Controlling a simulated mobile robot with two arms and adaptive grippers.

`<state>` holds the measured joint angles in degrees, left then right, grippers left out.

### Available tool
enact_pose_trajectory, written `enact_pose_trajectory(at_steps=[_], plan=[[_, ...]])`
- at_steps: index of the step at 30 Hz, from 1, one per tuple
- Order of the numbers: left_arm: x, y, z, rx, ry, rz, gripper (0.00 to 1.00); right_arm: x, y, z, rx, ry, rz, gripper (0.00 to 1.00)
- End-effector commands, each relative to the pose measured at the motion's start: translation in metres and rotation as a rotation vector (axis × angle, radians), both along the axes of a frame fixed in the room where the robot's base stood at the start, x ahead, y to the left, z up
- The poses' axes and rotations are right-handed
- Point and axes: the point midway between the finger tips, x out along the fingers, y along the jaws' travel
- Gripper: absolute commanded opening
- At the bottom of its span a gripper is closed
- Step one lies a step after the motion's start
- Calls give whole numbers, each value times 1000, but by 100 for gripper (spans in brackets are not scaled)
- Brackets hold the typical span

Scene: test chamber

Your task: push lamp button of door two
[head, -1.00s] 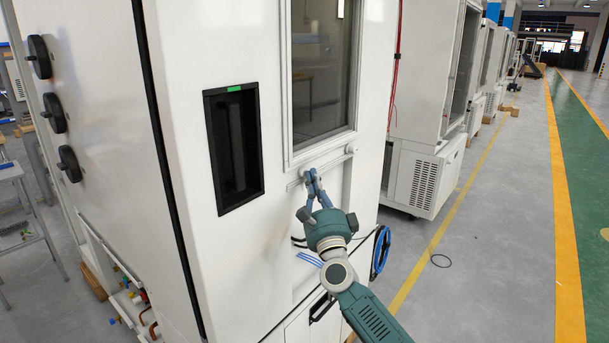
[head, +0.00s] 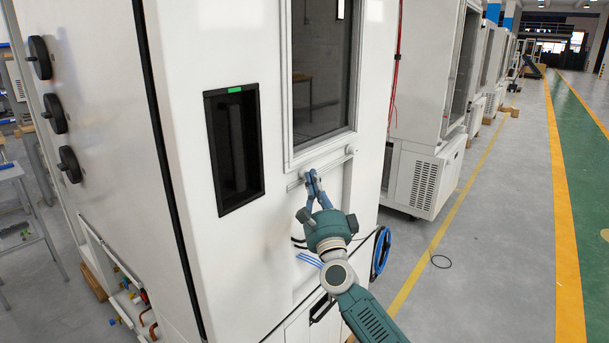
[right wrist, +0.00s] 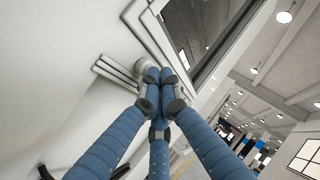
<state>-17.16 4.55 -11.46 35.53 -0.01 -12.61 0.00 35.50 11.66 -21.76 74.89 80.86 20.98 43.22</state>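Below the window of the white chamber door (head: 182,75), a pale rail carries a small round white button at its right end (head: 351,149). My right gripper (head: 312,176) is at the rail's left end, with its blue fingers brought together and nothing seen between them. In the right wrist view, the closed fingertips (right wrist: 160,77) are at or just in front of a round whitish button (right wrist: 141,69), which they partly cover. I cannot tell whether they touch it. In the head view the fingers hide that button. My left gripper is not in view.
The window (head: 322,70) is above the rail. A dark recessed handle (head: 234,150) with a green mark is to the left. More white cabinets (head: 425,150) stand behind, with open floor on the right.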

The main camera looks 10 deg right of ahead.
Motion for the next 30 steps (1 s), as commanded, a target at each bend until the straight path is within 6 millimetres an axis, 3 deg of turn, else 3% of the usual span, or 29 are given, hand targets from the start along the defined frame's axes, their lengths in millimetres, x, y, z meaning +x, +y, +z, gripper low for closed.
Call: enact_pose_trajectory(at_steps=[19,30], plan=[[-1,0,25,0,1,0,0,-43,-35,1,-1,0,-1,0],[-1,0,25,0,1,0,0,-47,-38,0,0,0,-1,0]])
